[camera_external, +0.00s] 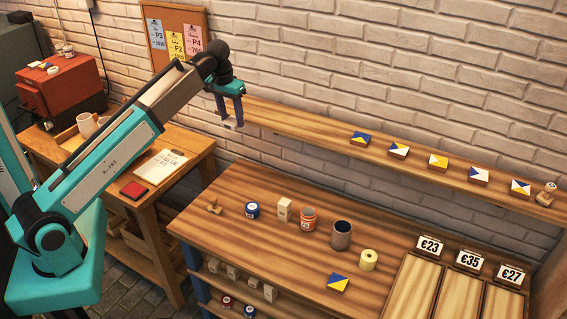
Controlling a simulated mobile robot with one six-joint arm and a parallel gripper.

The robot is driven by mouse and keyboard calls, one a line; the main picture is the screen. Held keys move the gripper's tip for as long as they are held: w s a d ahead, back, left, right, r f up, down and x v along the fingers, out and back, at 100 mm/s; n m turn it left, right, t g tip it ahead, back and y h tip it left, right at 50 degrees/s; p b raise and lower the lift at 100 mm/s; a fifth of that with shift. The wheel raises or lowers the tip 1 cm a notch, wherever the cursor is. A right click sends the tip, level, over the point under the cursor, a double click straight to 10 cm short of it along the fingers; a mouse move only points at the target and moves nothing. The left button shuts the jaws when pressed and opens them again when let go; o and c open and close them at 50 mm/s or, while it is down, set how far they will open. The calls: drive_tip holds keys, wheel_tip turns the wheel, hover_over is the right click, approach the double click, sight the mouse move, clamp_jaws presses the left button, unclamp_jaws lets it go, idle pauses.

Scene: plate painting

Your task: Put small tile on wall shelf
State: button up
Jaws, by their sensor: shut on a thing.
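My gripper (231,115) is raised at the left end of the wall shelf (310,128), with its fingers pointing down. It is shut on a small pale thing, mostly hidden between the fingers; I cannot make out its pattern. The wall shelf runs along the brick wall above the table. Several small blue, yellow and white tiles lie on it in a spaced row, one of them a blue and yellow tile (360,138). Another blue and yellow tile (338,282) lies on the table (270,262) near its front edge.
A stamp (545,194) stands at the shelf's right end. The table holds a blue jar (252,210), a pale box (284,210), an orange can (308,219), a dark cup (341,235) and a yellow roll (368,260). The shelf left of the tiles is bare.

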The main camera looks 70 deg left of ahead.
drive_tip(key=shift+s+a+r+p, duration=0.4)
drive_tip(key=shift+a+r, duration=0.1)
drive_tip(key=shift+r, duration=0.1)
drive_tip(key=shift+s+a+r+p, duration=0.35)
drive_tip(key=shift+a+r, duration=0.15)
drive_tip(key=shift+r, duration=0.05)
drive_tip(key=b, duration=0.5)
hover_over(261, 112)
drive_tip(key=s, duration=0.1)
drive_tip(key=shift+d+f, duration=0.3)
drive_tip(key=shift+f, duration=0.45)
drive_tip(key=shift+w+a, duration=0.25)
drive_tip(key=shift+w, duration=0.1)
drive_tip(key=shift+f+b, duration=0.9)
drive_tip(key=shift+f, duration=0.85)
drive_tip(key=shift+f, duration=0.15)
drive_tip(key=o, duration=1.1)
